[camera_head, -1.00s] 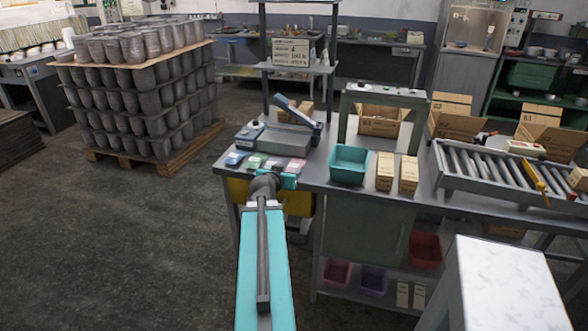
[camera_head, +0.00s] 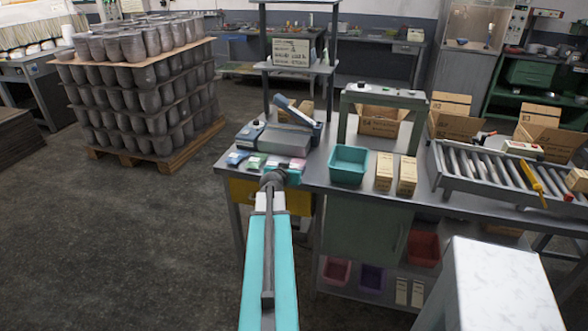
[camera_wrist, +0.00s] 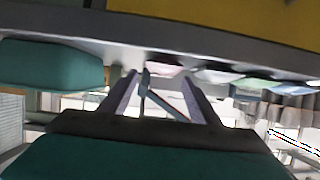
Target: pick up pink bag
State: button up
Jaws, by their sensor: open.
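The pink bag (camera_head: 297,163) lies at the right end of a row of small flat bags near the front left of the workbench, partly hidden behind my arm's end. In the wrist view, which looks upside down, a pinkish bag (camera_wrist: 165,71) shows at the bench edge, seen between and beyond the fingers. My gripper (camera_wrist: 160,82) is open with nothing between its fingers. It is close to the bench edge, apart from the bag. In the head view my arm hides the fingers.
Green (camera_head: 257,160) and blue (camera_head: 236,157) bags lie left of the pink one. A sealing machine (camera_head: 285,139) stands behind them. A teal bin (camera_head: 348,164) and small boxes (camera_head: 384,172) stand to the right. A yellow drawer (camera_head: 250,192) is under the bench top.

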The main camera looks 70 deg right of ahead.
aim_at(294, 165)
dwell(0.3)
jog(key=shift+p+x, duration=0.95)
jog(key=shift+x, duration=0.4)
jog(key=shift+p+x, duration=0.5)
jog(key=shift+x, duration=0.75)
jog(key=shift+w, duration=0.15)
jog(key=shift+r, duration=0.1)
jog(key=c, duration=0.9)
